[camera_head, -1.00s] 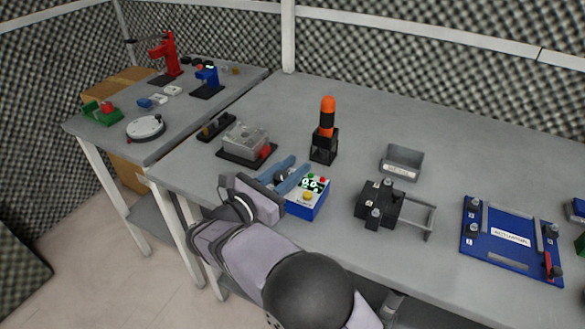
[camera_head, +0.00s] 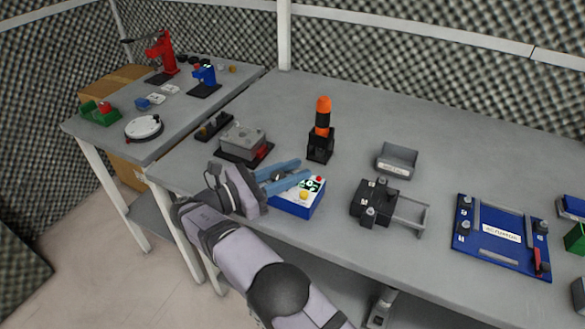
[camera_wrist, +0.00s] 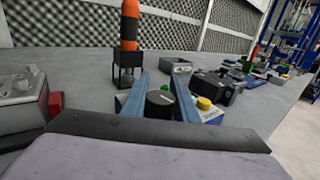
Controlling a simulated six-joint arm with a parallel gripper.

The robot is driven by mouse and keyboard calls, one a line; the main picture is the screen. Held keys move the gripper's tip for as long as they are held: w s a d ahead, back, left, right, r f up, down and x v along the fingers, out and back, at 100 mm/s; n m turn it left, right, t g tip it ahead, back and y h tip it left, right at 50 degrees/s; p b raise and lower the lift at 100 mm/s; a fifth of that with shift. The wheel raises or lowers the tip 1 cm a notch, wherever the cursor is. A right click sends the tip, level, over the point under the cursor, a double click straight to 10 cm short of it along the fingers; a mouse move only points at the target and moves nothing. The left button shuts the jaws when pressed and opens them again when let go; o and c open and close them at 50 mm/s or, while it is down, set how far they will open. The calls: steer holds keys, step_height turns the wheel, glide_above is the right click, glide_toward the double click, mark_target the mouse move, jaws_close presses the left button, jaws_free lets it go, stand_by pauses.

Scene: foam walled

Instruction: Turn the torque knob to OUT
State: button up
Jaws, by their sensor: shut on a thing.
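The torque box (camera_head: 293,205) is a blue and white box near the front edge of the table, with a lit green display (camera_head: 309,185), a red button and a yellow button (camera_head: 304,195). The yellow button also shows in the wrist view (camera_wrist: 204,103). A round black knob (camera_wrist: 160,97) with a small pale mark on top sits between the two blue fingers of my gripper (camera_wrist: 161,80). My gripper (camera_head: 303,168) reaches over the box from the left and is shut on the knob. The knob's lettering and OUT mark cannot be read.
An orange-topped tool in a black stand (camera_head: 321,145) is just behind the box. A grey block on a dark base (camera_head: 243,143) stands behind left. A black clamp fixture (camera_head: 372,202) and a grey bin (camera_head: 396,162) are to the right. The table's back right is clear.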

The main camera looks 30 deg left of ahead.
steer(key=shift+r+m+g+h, duration=0.15)
steer(key=shift+m+g+h, duration=0.15)
steer(key=shift+h, duration=0.1)
steer(key=o, duration=1.1)
steer(key=shift+c, duration=0.2)
step_height(320, 180, up, 10)
steer(key=p, duration=0.1)
